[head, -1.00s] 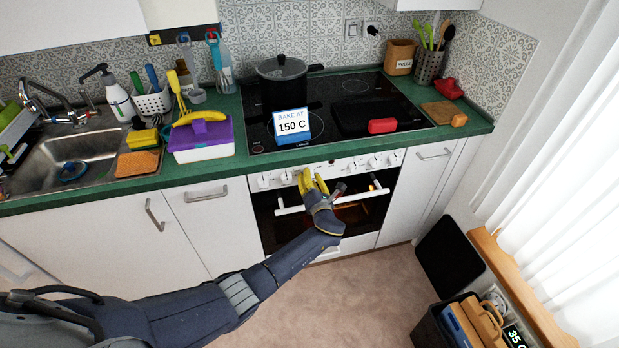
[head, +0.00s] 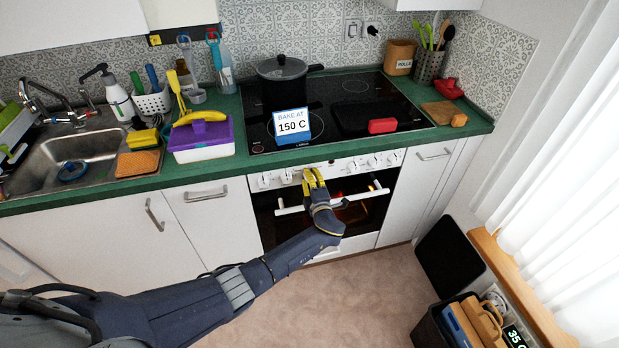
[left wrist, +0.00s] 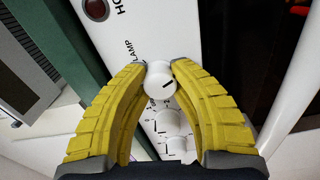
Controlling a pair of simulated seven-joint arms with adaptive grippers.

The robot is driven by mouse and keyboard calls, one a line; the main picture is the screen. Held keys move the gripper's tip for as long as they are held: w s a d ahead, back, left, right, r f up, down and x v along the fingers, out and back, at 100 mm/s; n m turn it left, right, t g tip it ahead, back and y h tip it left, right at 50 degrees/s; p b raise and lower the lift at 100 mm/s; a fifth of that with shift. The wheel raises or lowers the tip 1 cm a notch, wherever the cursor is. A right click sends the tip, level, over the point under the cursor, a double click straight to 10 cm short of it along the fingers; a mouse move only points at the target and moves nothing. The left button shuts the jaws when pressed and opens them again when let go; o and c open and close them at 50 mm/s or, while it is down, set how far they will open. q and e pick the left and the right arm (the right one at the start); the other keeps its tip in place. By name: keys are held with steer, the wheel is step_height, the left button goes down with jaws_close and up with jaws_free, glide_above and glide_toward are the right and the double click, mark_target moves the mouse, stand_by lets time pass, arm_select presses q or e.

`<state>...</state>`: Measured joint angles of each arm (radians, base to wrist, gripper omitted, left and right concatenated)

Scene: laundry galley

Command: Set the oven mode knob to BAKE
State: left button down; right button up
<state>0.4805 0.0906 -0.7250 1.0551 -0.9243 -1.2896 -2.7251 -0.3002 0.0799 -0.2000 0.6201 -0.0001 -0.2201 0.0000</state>
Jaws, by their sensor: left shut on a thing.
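The oven mode knob (left wrist: 159,82) is round and white with a dark pointer line, on the white oven panel. In the left wrist view the printed word LAMP shows beside it; no BAKE label is readable, and the pointer slants away from LAMP. My left gripper (left wrist: 163,70) has its yellow fingertips on both sides of this knob and is shut on it. In the head view my left gripper (head: 313,176) is at the panel's middle and hides the knob. My right gripper is not in view.
More white knobs (left wrist: 168,122) sit close by in a row on the panel. The oven door handle (head: 350,197) runs just below my gripper. A BAKE AT 150 C card (head: 292,125) stands on the hob (head: 340,88), with a black pot (head: 282,82) behind.

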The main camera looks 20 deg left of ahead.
arm_select(q)
steer(key=m, duration=0.3)
steer(key=shift+w+d+r+m, duration=0.1)
steer(key=shift+w+r+m, duration=0.05)
steer(key=shift+r+m, duration=0.15)
steer(key=shift+f+m, duration=0.1)
steer(key=shift+m, duration=0.4)
steer(key=shift+f, duration=0.1)
steer(key=c, duration=1.4)
jaws_free()
steer(key=shift+d, duration=0.1)
steer(key=o, duration=0.4)
steer(key=shift+f, duration=0.1)
steer(key=shift+o, duration=0.2)
steer(key=v, duration=1.2)
